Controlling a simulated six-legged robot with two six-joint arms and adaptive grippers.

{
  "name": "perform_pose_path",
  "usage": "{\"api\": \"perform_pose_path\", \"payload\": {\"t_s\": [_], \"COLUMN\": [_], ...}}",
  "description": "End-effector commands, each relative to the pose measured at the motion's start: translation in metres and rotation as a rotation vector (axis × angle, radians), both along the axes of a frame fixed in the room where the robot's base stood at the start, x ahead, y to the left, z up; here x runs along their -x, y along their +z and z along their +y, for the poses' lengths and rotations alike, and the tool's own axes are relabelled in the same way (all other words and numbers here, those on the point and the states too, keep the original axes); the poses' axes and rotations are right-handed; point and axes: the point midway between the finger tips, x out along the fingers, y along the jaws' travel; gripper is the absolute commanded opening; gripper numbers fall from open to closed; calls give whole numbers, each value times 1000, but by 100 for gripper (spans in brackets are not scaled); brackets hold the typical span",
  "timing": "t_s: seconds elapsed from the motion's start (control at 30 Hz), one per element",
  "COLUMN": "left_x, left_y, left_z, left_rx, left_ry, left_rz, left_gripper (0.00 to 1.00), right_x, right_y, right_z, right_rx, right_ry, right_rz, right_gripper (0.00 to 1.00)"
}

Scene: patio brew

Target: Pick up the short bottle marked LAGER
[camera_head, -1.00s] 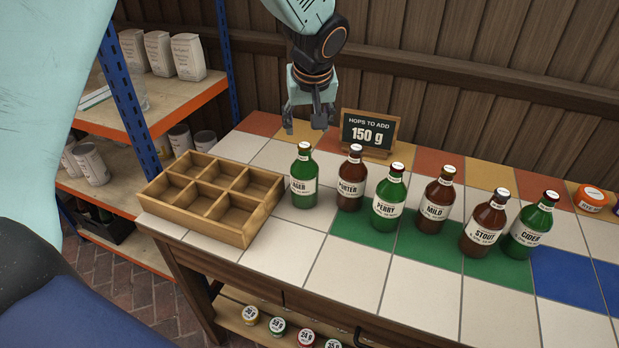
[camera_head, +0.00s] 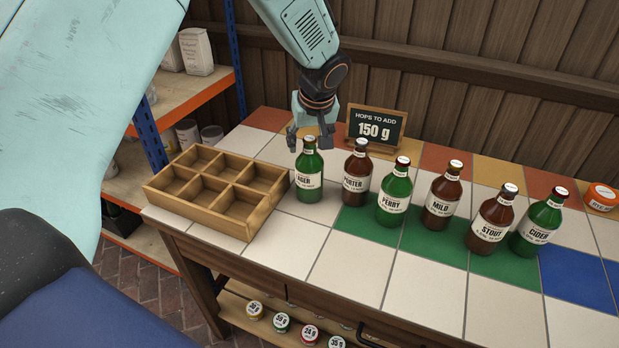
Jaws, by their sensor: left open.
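The short green LAGER bottle (camera_head: 309,178) stands upright on the tiled table, just right of the wooden crate. It has a white cap and a white label. My left gripper (camera_head: 309,146) is open at the bottle's top, its fingers pointing down on either side of the neck as seen from here. I cannot tell whether the fingers touch the glass. My right gripper is not in view.
An empty six-compartment wooden crate (camera_head: 238,232) stands left of the bottle. The brown PORTER bottle (camera_head: 356,178) is close on its right, then the green PERRY bottle (camera_head: 395,196) and several more. A small HOPS TO ADD board (camera_head: 375,126) stands behind.

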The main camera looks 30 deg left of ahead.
Motion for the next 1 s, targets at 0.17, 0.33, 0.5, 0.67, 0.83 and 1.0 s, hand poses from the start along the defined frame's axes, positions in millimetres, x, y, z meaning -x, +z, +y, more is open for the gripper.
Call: {"api": "perform_pose_path", "payload": {"t_s": [0.17,0.33,0.5,0.67,0.83,1.0], "left_x": [0,0,0,0,0,0], "left_y": [1,1,1,1,1,1], "left_z": [0,0,0,0,0,0], "left_rx": [0,0,0,0,0,0], "left_ry": [0,-1,-1,-1,-1,0], "left_rz": [0,0,0,0,0,0], "left_gripper": [55,41,26,13,0,0], "right_x": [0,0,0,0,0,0], "right_y": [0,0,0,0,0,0], "right_z": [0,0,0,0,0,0], "right_rx": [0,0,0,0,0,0], "right_ry": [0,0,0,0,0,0], "right_rz": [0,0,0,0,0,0], "right_gripper": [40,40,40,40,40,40]}}
